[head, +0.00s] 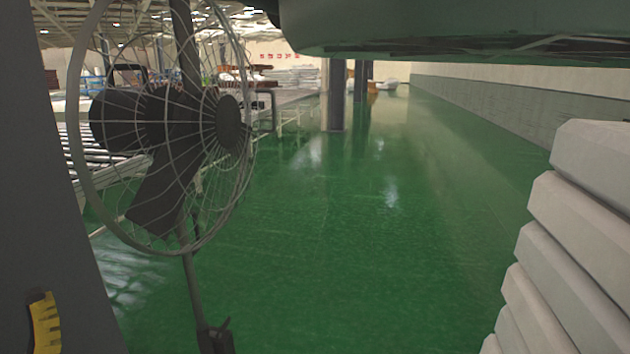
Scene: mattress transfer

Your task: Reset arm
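My gripper does not show in the head view, so its state and what it may hold cannot be seen. A stack of white mattresses (578,230) stands at the right edge, several layers high, with its edges uneven and its right side cut off by the frame. A large dark greenish shape (450,22) hangs across the top right, close to the camera; I cannot tell what it is.
A black standing fan with a wire cage (165,120) stands close at the left on a thin pole. Behind it are roller conveyors (90,150). A grey pillar (333,95) stands farther back. The green floor (370,220) is clear in the middle. A long wall (510,95) runs along the right.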

